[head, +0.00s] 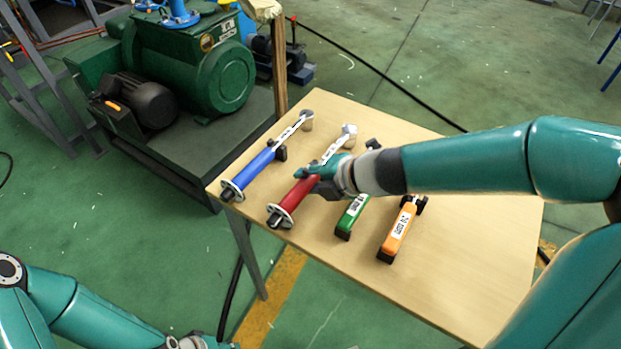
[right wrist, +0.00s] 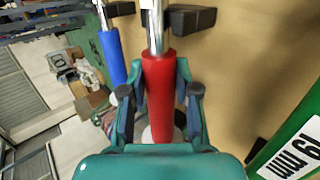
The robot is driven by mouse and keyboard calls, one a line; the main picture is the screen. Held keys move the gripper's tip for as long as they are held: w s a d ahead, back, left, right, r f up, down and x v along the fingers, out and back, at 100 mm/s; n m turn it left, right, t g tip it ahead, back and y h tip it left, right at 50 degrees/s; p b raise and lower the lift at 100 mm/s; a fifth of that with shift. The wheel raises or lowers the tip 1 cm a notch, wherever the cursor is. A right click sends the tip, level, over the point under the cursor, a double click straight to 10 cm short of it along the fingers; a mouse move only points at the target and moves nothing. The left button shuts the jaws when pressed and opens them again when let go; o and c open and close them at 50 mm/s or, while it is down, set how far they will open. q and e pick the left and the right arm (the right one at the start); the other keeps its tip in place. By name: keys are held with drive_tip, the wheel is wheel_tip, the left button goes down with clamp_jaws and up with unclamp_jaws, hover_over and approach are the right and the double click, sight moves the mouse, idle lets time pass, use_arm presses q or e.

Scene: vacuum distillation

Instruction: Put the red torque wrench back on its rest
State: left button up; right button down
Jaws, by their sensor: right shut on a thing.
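The red torque wrench (head: 292,197) lies over the table, its silver head toward the back and its round end at the front left edge. My right gripper (head: 314,181) is shut on the red handle near its shaft end. In the right wrist view, the red handle (right wrist: 159,90) sits between both fingers. A dark block (right wrist: 190,19), which looks like a rest, shows just right of the silver shaft; I cannot tell whether the wrench touches it. Only the tip of my left gripper (head: 200,343) shows at the bottom edge, and its jaws are unclear.
A blue torque wrench (head: 254,169) lies left of the red one, by a dark block (head: 280,153). A green tool (head: 351,217) and an orange tool (head: 397,232) lie to the right. The wooden table (head: 450,270) is bare at right. A green pump (head: 215,75) stands behind left.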

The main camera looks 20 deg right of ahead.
drive_tip(key=shift+f+b, duration=0.35)
drive_tip(key=c, duration=0.8)
unclamp_jaws()
drive_tip(key=shift+o, duration=0.2)
drive_tip(key=shift+f, duration=0.2)
drive_tip(key=shift+v, duration=0.8)
drive_tip(key=v, duration=1)
drive_tip(key=shift+s+r, duration=0.15)
drive_tip(key=shift+r, duration=0.05)
